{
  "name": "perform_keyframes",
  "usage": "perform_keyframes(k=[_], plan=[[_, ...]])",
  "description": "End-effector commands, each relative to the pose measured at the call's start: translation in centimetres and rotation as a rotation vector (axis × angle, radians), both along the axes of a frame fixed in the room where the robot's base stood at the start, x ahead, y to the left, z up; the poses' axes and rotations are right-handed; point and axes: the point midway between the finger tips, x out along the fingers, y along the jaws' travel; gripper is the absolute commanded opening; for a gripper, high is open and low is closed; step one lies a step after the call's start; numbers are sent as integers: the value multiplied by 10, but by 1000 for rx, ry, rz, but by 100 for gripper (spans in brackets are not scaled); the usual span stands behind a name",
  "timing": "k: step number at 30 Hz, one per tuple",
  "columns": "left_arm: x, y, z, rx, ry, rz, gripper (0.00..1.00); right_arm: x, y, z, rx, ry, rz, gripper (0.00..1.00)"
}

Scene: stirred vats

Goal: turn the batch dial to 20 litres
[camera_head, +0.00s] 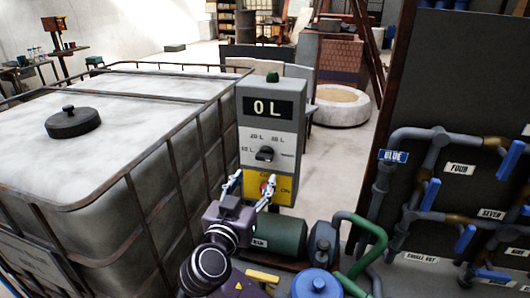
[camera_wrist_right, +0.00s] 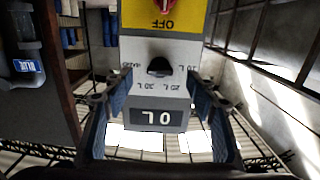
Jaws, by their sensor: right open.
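The batch dial is a black knob (camera_head: 265,153) on the pale plate of an upright grey control box (camera_head: 274,95). Marks around it include 20 L at upper left; some others are hard to read. I cannot tell where the knob points. The display (camera_head: 266,107) above reads 0 L. My right gripper (camera_head: 250,187) is open and empty, its fingers apart in front of the yellow panel below the dial. In the right wrist view the box appears upside down, with the dial (camera_wrist_right: 160,67) between the open fingers (camera_wrist_right: 150,95), apart from them. My left gripper is out of view.
A yellow panel with a red switch (camera_wrist_right: 163,4) marked OFF sits below the dial. A large caged white tank (camera_head: 150,95) stands close on the left. A green motor (camera_head: 278,236) and pipes lie below. Blue-handled valves (camera_head: 430,192) fill a dark panel on the right.

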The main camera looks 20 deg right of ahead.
Motion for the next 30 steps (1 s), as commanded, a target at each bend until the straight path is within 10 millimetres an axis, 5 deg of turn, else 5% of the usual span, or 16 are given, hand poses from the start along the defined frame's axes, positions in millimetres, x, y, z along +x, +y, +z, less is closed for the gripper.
perform_keyframes(k=[5,15,30], plan=[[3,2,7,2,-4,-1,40,11,-2,15,-9,-40,-4,52],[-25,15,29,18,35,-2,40,54,-32,15,-11,-35,-4,52],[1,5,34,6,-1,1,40,67,-41,10,-6,-34,-3,48]])
